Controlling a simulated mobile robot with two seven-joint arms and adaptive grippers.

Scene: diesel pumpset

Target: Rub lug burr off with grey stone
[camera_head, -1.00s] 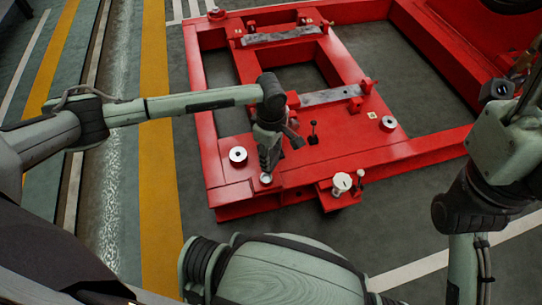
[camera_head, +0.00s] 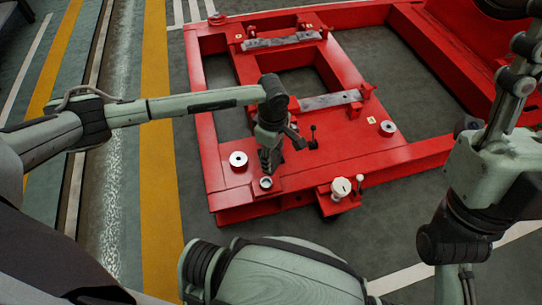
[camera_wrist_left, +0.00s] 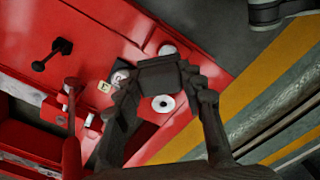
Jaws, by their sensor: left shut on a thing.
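My left gripper (camera_head: 268,158) hangs over the near left part of the red frame (camera_head: 215,190). In the left wrist view its dark fingers (camera_wrist_left: 160,80) are shut on a dark grey block (camera_wrist_left: 162,74), which looks like the stone. The block is not clear in the head view. A small silver cup (camera_head: 266,183) stands on the frame just below the gripper. Small red lugs (camera_head: 367,88) stand by the ends of grey bars (camera_head: 333,100). No burr can be made out. My right arm is at the right edge; its gripper does not show.
White discs (camera_head: 238,159) and (camera_head: 388,127) lie on the frame. A black knobbed lever (camera_head: 313,132) stands right of the gripper. A white-topped round part (camera_head: 340,187) and a ball-topped pin (camera_head: 360,179) are at the near edge. Grey floor surrounds the frame.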

